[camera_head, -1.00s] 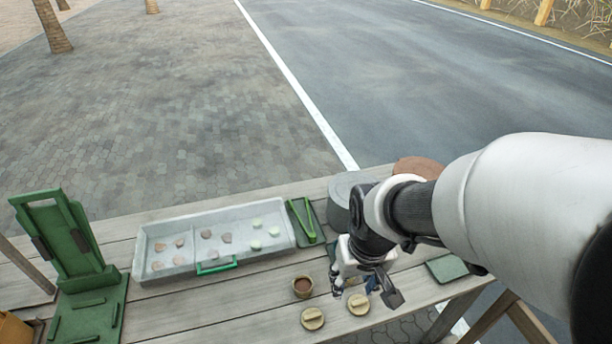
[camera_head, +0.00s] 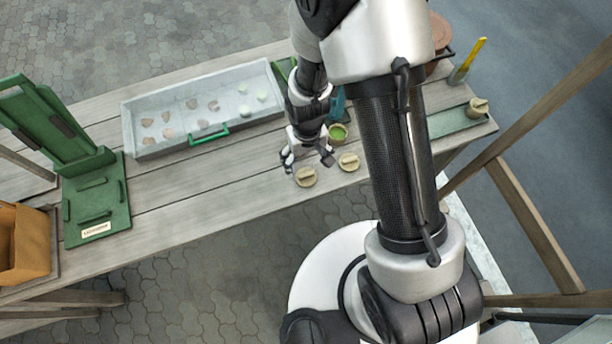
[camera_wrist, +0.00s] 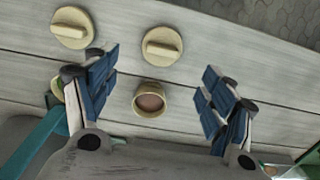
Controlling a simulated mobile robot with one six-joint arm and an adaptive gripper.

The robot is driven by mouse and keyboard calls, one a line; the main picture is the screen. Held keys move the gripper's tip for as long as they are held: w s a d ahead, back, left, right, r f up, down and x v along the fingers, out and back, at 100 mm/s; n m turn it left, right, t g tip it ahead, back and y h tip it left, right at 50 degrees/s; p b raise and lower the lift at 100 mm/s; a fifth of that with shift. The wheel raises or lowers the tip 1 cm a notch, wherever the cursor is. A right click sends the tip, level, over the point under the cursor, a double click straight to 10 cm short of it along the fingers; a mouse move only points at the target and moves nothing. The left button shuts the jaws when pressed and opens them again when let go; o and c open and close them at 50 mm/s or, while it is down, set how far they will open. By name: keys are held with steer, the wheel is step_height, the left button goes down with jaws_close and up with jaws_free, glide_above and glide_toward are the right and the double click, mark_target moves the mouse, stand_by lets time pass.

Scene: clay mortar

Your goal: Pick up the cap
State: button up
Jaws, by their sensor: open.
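Two round beige caps with raised bar grips lie on the wooden table near its front edge: a left cap (camera_head: 306,177) and a right cap (camera_head: 349,161). The wrist view shows both at the top, one at upper left (camera_wrist: 73,27) and one near the middle (camera_wrist: 162,45). My gripper (camera_head: 307,158) points down just behind the left cap. Its fingers (camera_wrist: 157,98) are spread and empty. A small cup with brown contents (camera_wrist: 149,101) stands below between them; in the head view it is hidden by my gripper.
A cup with green contents (camera_head: 338,132) stands right of my gripper. A grey tray (camera_head: 135,133) with several clay pieces lies behind. A green stand (camera_head: 98,205) is at left. A capped pot (camera_head: 478,107) is by a green mat (camera_head: 447,122) at right.

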mark_target(306, 174)
step_height(306, 174, down, 8)
steer(key=b, duration=0.2)
steer(key=shift+a+b, duration=0.15)
steer(key=shift+b, duration=0.2)
steer(key=shift+s, duration=0.1)
steer(key=shift+c, duration=0.5)
steer(key=c, duration=0.7)
